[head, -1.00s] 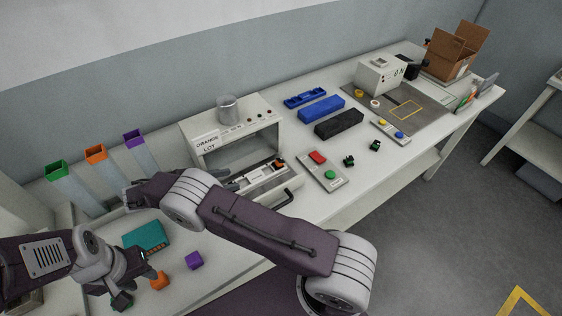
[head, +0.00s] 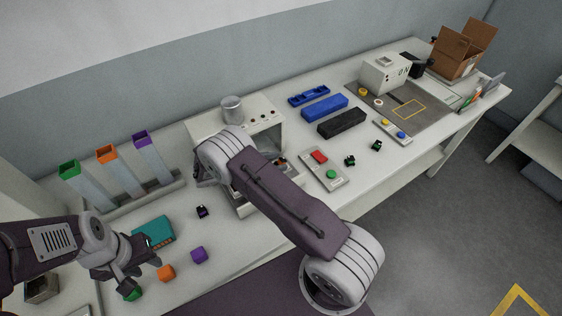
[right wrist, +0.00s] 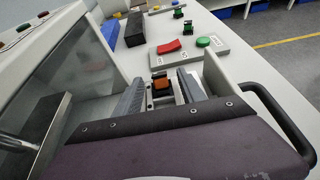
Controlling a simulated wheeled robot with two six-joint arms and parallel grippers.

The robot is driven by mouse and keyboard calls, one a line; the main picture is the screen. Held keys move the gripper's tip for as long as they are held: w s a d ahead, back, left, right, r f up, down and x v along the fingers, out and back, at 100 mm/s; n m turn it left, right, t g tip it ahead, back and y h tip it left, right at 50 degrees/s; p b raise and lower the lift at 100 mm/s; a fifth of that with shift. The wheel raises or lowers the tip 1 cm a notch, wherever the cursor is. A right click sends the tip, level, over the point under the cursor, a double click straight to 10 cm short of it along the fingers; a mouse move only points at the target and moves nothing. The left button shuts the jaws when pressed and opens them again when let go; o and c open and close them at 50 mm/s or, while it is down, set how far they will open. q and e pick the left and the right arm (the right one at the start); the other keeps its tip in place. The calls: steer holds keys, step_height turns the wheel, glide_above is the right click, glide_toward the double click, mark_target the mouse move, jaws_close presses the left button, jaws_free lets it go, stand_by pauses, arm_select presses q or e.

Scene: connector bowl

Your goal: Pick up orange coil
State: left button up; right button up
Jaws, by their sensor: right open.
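The orange coil, a small orange block on a dark base, sits in the grey machine's front slide; in the right wrist view the coil (right wrist: 159,84) lies between the fingertips of my right gripper (right wrist: 160,90). That gripper is open, with one finger on each side; whether either touches the coil is not clear. In the head view my right arm hides this gripper and most of the slide. My left gripper (head: 138,271) hangs at the lower left, far from the coil, above a green cube (head: 132,294); its jaw gap is unclear.
Orange (head: 166,273) and purple (head: 199,255) cubes and a teal box (head: 154,231) lie left.

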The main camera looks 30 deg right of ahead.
steer(key=shift+d, duration=0.1)
jaws_close()
arm_select(q)
steer(key=shift+f+b, duration=0.35)
steer(key=shift+b, duration=0.05)
arm_select(e)
steer(key=r, duration=0.4)
steer(key=shift+d+r, duration=0.15)
steer(key=shift+d, duration=0.05)
arm_select(q)
steer(key=shift+f+b, duration=0.5)
arm_select(e)
steer(key=s+d+r, duration=0.4)
steer(key=d+r, duration=0.2)
steer(key=d, duration=0.4)
steer(key=shift+d+r, duration=0.25)
steer(key=shift+r, duration=0.05)
